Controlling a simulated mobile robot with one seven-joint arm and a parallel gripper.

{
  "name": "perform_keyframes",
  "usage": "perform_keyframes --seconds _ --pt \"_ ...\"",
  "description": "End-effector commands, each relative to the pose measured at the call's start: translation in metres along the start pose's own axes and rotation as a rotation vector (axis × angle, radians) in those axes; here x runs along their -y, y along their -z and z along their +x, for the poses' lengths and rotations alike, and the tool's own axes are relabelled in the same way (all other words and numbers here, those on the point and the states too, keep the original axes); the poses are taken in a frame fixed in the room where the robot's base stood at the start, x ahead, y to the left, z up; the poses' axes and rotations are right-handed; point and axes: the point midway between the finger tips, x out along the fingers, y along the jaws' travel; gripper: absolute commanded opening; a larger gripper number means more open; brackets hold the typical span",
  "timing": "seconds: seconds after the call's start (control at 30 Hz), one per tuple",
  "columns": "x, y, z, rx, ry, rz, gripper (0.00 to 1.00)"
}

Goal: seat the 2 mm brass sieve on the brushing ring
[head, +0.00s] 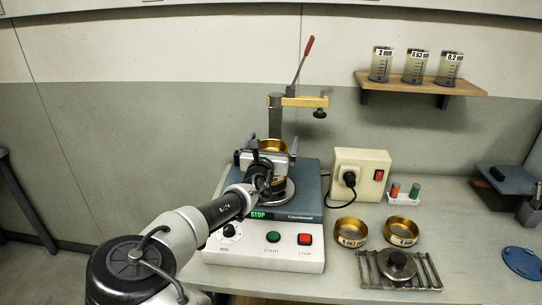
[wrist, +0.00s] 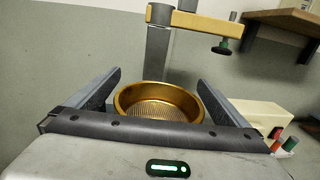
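A brass sieve (head: 272,146) is at my gripper (head: 262,158), above the grey-blue machine. In the wrist view the sieve (wrist: 158,104) sits level between the two fingers of my gripper (wrist: 160,85), and its sides appear to meet both fingers. I see its mesh floor; no size label shows on it. Below my gripper a pale round seat (head: 288,191) shows on top of the machine, probably the brushing ring, mostly hidden by my arm. A little brass shows there too. I cannot tell whether the held sieve touches what is under it.
A clamp post with a yellow arm (head: 297,101) and red lever stands behind the sieve. Two more brass sieves (head: 352,232) (head: 401,231) stand at right, behind a rack (head: 415,281) with a metal lid (head: 397,265). A beige switch box (head: 361,176) stands beside the machine.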

Motion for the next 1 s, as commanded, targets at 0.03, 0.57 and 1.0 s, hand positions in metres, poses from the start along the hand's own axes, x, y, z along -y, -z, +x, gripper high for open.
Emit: perform_keyframes --seconds 0.03,0.57,1.0 --pt "0.000 0.000 0.000 0.000 0.000 0.000 0.92" --pt "0.000 -0.008 0.000 0.002 -0.001 0.000 0.53" --pt "0.000 -0.086 0.000 0.002 -0.001 0.003 0.53"
